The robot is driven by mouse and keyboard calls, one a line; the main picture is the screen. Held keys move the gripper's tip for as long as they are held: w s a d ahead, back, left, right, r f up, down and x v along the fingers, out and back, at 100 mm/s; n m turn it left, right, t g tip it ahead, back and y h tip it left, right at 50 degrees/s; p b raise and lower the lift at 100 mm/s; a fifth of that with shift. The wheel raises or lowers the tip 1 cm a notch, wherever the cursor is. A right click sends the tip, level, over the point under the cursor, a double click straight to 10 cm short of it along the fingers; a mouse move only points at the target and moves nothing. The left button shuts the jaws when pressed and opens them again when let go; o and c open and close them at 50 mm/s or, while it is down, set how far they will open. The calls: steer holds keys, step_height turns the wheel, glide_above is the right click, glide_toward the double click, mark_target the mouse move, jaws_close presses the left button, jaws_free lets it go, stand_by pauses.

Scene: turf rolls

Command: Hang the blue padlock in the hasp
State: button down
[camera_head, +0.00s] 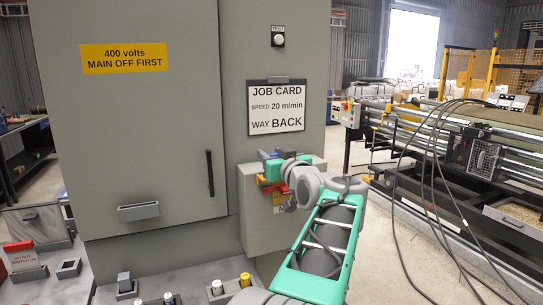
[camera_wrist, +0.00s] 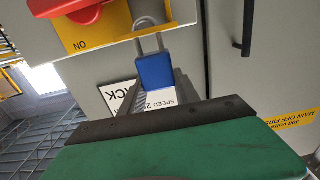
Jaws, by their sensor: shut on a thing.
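The blue padlock (camera_wrist: 155,71) is held between the fingers of my gripper (camera_wrist: 160,82) in the wrist view. Its grey shackle (camera_wrist: 147,34) points away from the gripper, towards the box with the switch. The shackle's end overlaps the edge of a yellow plate (camera_wrist: 98,28) marked ON, beside a red switch handle (camera_wrist: 84,12). I cannot make out the hasp, nor tell whether the shackle touches or passes through anything. In the head view my gripper (camera_head: 270,170) is in front of the grey switch box (camera_head: 262,225) and hides much of the switch; the padlock is unclear there.
A tall grey cabinet (camera_head: 140,130) with a black handle (camera_head: 210,173) stands left of the box. A job card (camera_head: 276,108) hangs above. A grey surface (camera_head: 205,292) below carries several small holders. A roller machine (camera_head: 450,140) with hanging cables stands at right.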

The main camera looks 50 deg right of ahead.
steer(key=shift+f+b, duration=1.05)
steer(key=c, duration=0.8)
jaws_free()
steer(key=shift+s, duration=0.1)
steer(key=b+v, duration=0.1)
steer(key=v, duration=0.6)
steer(key=shift+s+a+b, duration=0.2)
steer(key=shift+s+b, duration=0.1)
steer(key=shift+b, duration=0.05)
